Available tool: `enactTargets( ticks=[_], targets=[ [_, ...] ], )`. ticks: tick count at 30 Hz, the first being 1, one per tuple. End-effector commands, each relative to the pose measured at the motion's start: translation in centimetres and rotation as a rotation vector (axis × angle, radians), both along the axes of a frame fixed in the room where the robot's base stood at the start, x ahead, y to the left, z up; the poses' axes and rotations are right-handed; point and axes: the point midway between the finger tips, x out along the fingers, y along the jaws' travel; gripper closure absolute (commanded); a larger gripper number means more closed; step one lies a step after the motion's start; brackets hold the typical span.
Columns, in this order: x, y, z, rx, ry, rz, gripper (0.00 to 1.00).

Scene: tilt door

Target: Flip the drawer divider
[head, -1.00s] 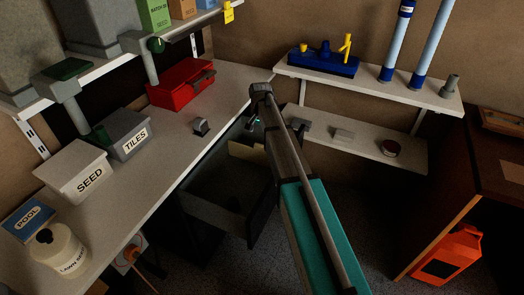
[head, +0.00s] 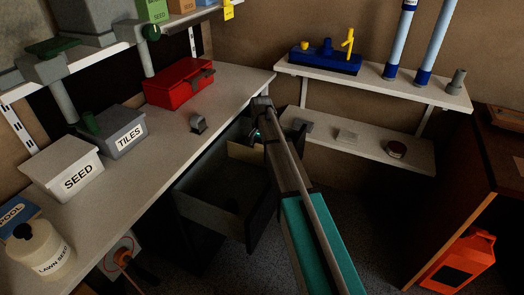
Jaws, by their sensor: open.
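An open grey drawer (head: 208,212) sticks out from under the workbench. Its inside is dark. A tan panel (head: 243,152), which looks like the divider, stands across the drawer's far part; my arm hides its right end. My gripper (head: 255,136) hangs from the arm's end over the far part of the drawer, just above or beside the panel. It is small and dark here, and looks open and empty. I cannot tell whether it touches the panel.
The workbench (head: 150,165) bears a SEED box (head: 62,166), a TILES box (head: 112,130) and a red toolbox (head: 180,82). Shelves (head: 440,98) with tubes and small items are at the right wall. An orange can (head: 459,260) stands lower right. The floor right of the drawer looks clear.

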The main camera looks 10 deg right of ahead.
Motion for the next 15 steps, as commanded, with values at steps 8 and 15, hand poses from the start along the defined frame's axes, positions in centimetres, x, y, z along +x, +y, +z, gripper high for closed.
enactTargets(
  ticks=[8,15],
  targets=[
    [0.0,-0.03,-0.66,0.0,0.0,0.0,0.0],
    [0.0,-0.04,-0.63,0.0,0.0,0.0,0.0]
  ],
)
